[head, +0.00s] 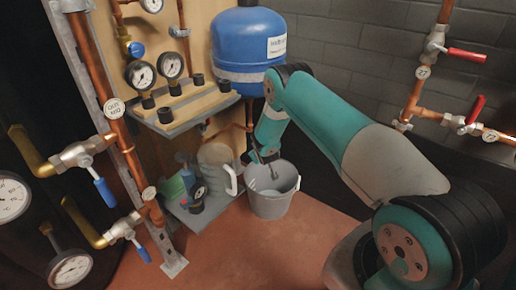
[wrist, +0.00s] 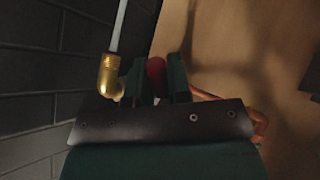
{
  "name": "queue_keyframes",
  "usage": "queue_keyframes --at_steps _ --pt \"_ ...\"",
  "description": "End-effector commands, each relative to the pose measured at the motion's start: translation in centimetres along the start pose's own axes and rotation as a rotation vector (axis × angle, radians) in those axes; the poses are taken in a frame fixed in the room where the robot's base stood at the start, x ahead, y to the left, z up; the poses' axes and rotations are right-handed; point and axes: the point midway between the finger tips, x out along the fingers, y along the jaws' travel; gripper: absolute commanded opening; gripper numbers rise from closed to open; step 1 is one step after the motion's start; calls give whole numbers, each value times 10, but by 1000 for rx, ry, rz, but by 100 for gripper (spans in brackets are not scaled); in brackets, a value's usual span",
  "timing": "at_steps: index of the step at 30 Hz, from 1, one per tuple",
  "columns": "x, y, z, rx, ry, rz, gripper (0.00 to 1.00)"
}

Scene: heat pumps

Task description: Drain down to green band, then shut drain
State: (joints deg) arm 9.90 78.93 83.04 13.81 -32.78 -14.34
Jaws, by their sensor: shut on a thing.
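My gripper (wrist: 157,68) shows in the wrist view with its two dark green fingers closed on a red handle (wrist: 155,78). A brass elbow outlet (wrist: 108,82) sits just left of the fingers, and a pale straight stream or tube (wrist: 119,28) runs from it.
A blue tank (head: 247,55) stands behind my arm. A low grey shelf (head: 212,222) holds a jug (head: 217,165) and small items beside the bucket. Copper pipes with blue-handled valves (head: 104,190) are at left; red-handled valves (head: 467,55) are on the right wall.

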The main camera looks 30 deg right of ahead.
Motion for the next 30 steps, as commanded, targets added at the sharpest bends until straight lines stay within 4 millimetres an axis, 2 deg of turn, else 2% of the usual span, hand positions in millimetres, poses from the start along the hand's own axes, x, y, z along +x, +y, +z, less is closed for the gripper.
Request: queue_keyframes --at_steps 15,30 --pt "-14 9 -2 -222 -335 0 0" --pt "-18 12 -2 -284 -434 -1 0"
